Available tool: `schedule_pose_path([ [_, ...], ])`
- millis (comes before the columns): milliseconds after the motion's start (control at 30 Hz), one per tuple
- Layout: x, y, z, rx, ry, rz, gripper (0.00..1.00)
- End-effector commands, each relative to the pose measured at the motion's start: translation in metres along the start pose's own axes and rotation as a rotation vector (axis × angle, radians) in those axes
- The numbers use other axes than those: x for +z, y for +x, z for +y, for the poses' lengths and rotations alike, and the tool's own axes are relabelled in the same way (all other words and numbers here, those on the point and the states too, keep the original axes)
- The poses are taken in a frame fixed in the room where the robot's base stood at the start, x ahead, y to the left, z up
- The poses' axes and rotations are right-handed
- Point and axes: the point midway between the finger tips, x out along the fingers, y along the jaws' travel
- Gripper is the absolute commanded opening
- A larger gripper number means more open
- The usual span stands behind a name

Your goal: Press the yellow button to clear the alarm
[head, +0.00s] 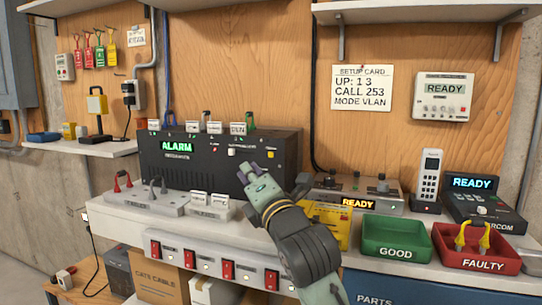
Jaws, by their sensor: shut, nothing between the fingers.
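The black alarm unit (210,170) stands on the bench against the wooden wall, and its green display (177,147) reads "ALARM". A small yellow button (270,154) shows on the right part of its front face. My gripper (255,170) is shut and empty in front of the unit's right half, just left of and slightly below the yellow button in the picture. I cannot tell how far the fingertips are from the panel. My gripper and wrist hide the lower right part of the unit's front.
A white button (231,152) sits left of the yellow one. Lever boxes (135,199) stand in front of the unit. A grey "READY" device (370,196), a yellow case (330,219), a green bin (396,242) and a red bin (447,263) fill the right side.

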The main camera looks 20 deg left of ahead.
Motion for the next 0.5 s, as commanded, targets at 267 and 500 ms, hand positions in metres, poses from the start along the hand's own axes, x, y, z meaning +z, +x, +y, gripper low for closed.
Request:
schedule_pose_path([
  [267,0.019,0.026,-0.018,-0.003,0.004,0.0,0.0],
  [500,0.034,0.047,-0.035,-0.002,0.001,0.0,0.0],
])
